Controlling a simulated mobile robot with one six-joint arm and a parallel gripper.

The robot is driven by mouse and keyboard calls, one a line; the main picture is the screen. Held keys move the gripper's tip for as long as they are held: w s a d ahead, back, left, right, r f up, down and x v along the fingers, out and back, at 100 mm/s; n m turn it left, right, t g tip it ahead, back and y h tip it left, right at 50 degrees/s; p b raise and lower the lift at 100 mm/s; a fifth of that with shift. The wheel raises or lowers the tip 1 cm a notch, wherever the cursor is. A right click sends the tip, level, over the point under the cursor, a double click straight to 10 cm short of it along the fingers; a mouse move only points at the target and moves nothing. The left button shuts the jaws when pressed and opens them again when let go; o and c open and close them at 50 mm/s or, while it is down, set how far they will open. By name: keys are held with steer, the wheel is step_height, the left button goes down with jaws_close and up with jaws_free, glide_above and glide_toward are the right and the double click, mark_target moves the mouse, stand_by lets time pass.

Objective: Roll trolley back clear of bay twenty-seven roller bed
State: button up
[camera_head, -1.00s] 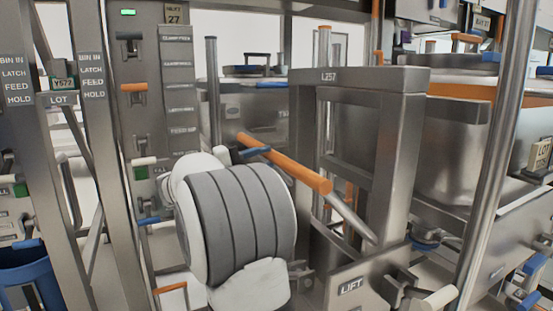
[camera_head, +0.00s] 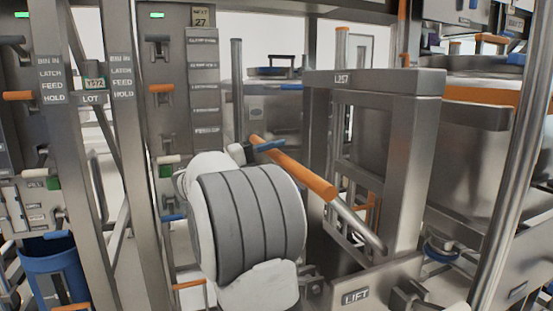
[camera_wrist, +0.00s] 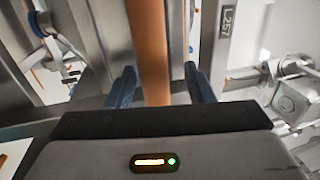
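The trolley is a grey metal frame marked L257 (camera_head: 407,160), with a plate marked LIFT (camera_head: 356,297) at its foot. Its long orange handle (camera_head: 300,173) slopes toward me on a grey rod; an orange bar (camera_wrist: 148,50) shows in the wrist view. My gripper (camera_wrist: 162,88) is open, with its dark blue fingers on either side of the orange bar and visible gaps. In the head view my white and grey arm hides most of the gripper. The bay panel marked 27 (camera_head: 201,21) stands behind, left of the trolley. The roller bed is not clearly visible.
Grey posts labelled BIN IN, LATCH, FEED, HOLD (camera_head: 122,80) stand at left. A blue bin (camera_head: 55,272) is at lower left. A round metal post (camera_head: 510,150) rises at right, close to me. Large grey bins (camera_head: 480,160) stand behind the trolley.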

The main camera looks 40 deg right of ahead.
steer(key=shift+f, duration=0.1)
steer(key=p+v, duration=0.1)
steer(key=v, duration=0.7)
steer(key=shift+p, duration=0.4)
